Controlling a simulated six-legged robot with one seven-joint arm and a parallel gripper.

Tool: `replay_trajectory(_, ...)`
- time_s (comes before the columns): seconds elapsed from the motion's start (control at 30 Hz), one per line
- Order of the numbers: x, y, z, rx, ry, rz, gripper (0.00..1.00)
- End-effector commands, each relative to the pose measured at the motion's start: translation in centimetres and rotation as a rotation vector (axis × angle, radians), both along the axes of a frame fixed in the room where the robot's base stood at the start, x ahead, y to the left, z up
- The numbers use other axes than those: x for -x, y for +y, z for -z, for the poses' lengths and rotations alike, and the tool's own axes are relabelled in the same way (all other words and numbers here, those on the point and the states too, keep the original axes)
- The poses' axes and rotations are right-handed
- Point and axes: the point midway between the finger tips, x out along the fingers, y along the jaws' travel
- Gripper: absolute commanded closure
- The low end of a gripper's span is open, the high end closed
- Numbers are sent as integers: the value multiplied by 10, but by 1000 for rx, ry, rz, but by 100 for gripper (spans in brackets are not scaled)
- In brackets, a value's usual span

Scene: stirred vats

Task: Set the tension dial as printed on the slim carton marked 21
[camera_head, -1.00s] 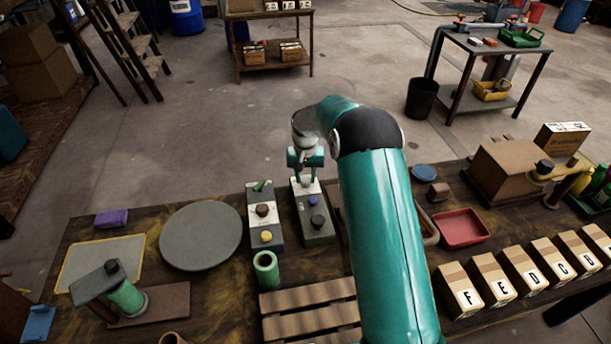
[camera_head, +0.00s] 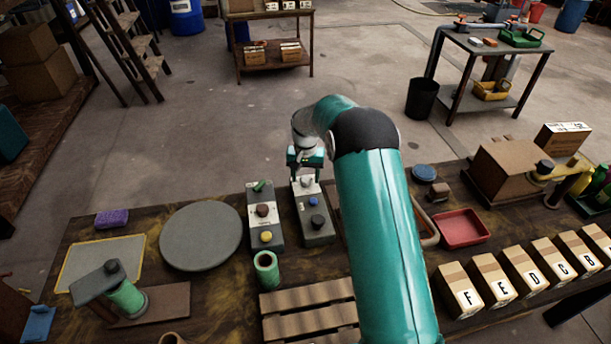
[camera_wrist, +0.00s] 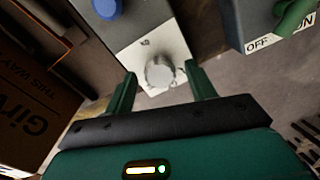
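In the wrist view a pale grey knob (camera_wrist: 160,72) sits on the white end panel of a grey control box (camera_wrist: 140,32). I cannot read a scale on it, nor confirm that it is the tension dial. My gripper (camera_wrist: 162,84) is open, with one finger to each side of the knob; I cannot tell whether they touch it. In the head view my gripper (camera_head: 305,162) is at the far end of the same box (camera_head: 316,232). I cannot make out a slim carton marked 21; the labels on the far cartons are too small to read.
A second box (camera_head: 259,219) with a green switch stands close on the left. A blue button (camera_head: 313,202) and a black knob (camera_head: 318,221) are on the same box. A green cup (camera_head: 265,268), pallet (camera_head: 308,298) and lettered cartons (camera_head: 490,279) stand nearer.

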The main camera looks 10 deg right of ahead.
Motion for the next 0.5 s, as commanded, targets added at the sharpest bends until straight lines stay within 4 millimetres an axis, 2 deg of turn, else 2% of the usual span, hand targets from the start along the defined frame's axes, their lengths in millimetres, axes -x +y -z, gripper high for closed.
replay_trajectory(0.27,0,0,-7,0,-1,-1,44)
replay_trajectory(0.37,0,0,-20,0,-2,-1,44)
replay_trajectory(0.5,0,0,-49,0,-2,0,44)
